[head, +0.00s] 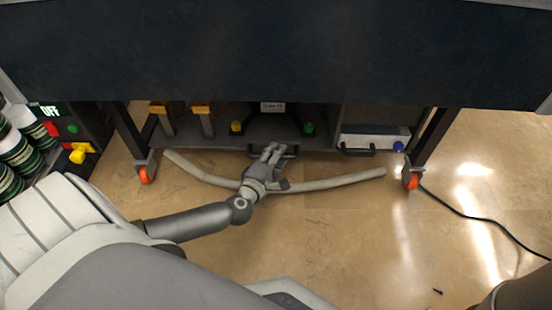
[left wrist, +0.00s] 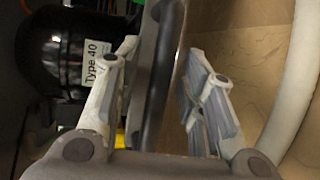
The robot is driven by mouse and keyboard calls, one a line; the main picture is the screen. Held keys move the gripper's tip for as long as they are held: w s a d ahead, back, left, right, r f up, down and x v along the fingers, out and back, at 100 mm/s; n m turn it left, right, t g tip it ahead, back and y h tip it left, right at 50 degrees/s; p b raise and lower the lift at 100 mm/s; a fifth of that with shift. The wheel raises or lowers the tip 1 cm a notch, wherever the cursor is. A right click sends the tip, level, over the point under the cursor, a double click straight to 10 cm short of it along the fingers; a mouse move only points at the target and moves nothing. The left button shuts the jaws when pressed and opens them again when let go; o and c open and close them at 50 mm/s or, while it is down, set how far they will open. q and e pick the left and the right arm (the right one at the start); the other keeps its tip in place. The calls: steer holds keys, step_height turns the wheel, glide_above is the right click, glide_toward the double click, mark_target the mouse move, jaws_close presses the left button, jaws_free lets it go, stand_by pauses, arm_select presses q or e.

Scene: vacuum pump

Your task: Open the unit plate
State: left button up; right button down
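The unit plate (head: 212,143) is a low grey shelf under the dark table, with a dark handle along its front edge. My left gripper (head: 272,153) is at this handle. In the left wrist view the dark handle bar (left wrist: 157,85) runs between the two spread fingers of the gripper (left wrist: 155,95), with visible gaps on both sides. A black rounded unit with a "Type 40" label (left wrist: 95,62) stands behind the handle. The fingertips partly hide the handle in the head view. My right gripper is not in view.
A pale hose (head: 335,182) lies on the floor beneath my left gripper. Table legs with orange casters (head: 411,180) stand at both sides. A white-blue box (head: 375,138) is right of the plate. A control panel (head: 68,130) reading OFF is at left. A black cable (head: 475,217) lies right.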

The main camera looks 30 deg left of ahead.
arm_select(q)
jaws_close()
stand_by(0.5)
